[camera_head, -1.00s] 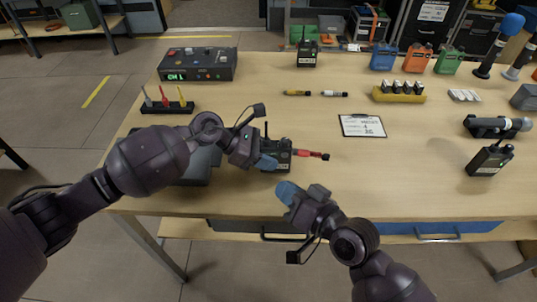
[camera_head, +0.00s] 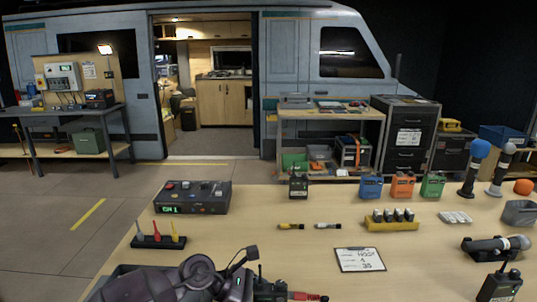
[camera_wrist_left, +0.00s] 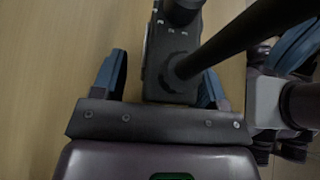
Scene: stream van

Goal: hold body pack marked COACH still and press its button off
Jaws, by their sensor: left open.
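A black body pack (camera_head: 268,290) stands at the bottom of the head view, mostly cut off and partly behind my left arm. In the left wrist view, my left gripper (camera_wrist_left: 163,68) is open, its blue fingers on either side of a black pack (camera_wrist_left: 168,80). A gap shows at the left finger; the right finger is close to the pack, contact unclear. My right gripper (camera_wrist_left: 292,52) shows at the right of the wrist view; its jaws are not clear. Other body packs stand at the back (camera_head: 298,186) and at the right front (camera_head: 498,286). No COACH mark is readable.
A red marker (camera_head: 306,297) is beside the near pack. A control box (camera_head: 192,198), a clipboard (camera_head: 360,260), a yellow battery holder (camera_head: 392,224) and a microphone (camera_head: 495,245) stand around. The table's middle is mostly clear.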

